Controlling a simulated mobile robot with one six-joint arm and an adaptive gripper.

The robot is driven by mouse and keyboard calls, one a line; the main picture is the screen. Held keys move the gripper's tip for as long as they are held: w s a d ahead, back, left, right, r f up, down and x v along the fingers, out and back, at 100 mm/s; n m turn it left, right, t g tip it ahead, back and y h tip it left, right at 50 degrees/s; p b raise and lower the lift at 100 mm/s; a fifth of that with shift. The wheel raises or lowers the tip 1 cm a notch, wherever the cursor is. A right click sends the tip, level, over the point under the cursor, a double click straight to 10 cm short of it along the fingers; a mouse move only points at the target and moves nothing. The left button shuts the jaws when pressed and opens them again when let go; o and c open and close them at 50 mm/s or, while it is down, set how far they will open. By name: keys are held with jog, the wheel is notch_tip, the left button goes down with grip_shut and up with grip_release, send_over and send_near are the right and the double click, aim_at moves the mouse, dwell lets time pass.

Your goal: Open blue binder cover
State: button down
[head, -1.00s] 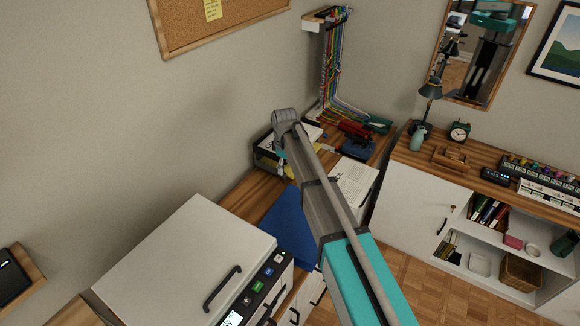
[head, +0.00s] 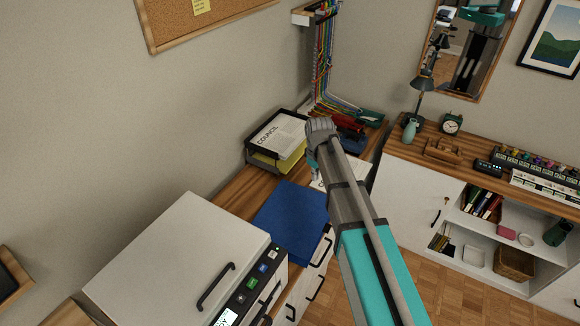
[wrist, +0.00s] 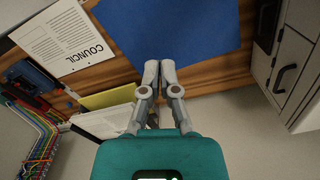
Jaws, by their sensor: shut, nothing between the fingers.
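The blue binder lies flat on the wooden desk, and its plain blue cover (head: 290,218) looks closed. It also shows at the top of the wrist view (wrist: 180,30). My gripper (wrist: 160,74) is shut and empty, its fingertips side by side. In the wrist view the tips overlap the binder's edge nearest the paper tray; I cannot tell their height or whether they touch.
A black paper tray (head: 262,160) with white and yellow sheets stands behind the binder. A printed sheet (wrist: 62,40) lies beside it. A white printer-like box (head: 180,255) stands left of the binder. Colourful cables (head: 322,70) hang at the corner. Drawers (head: 310,280) are below the desk front.

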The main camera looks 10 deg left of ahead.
jog(key=s+d+f+m+b, duration=0.1)
jog(key=s+d+m, duration=0.4)
jog(key=s+d, duration=0.3)
jog(key=s+d+f+m+b, duration=0.1)
jog(key=s+d+m, duration=0.4)
jog(key=d, duration=1)
jog(key=s+f, duration=0.1)
jog(key=s, duration=0.2)
jog(key=shift+s+d+m+b, duration=0.2)
jog(key=shift+d+m+b, duration=0.1)
jog(key=shift+b, duration=0.05)
jog(key=shift+a, duration=0.15)
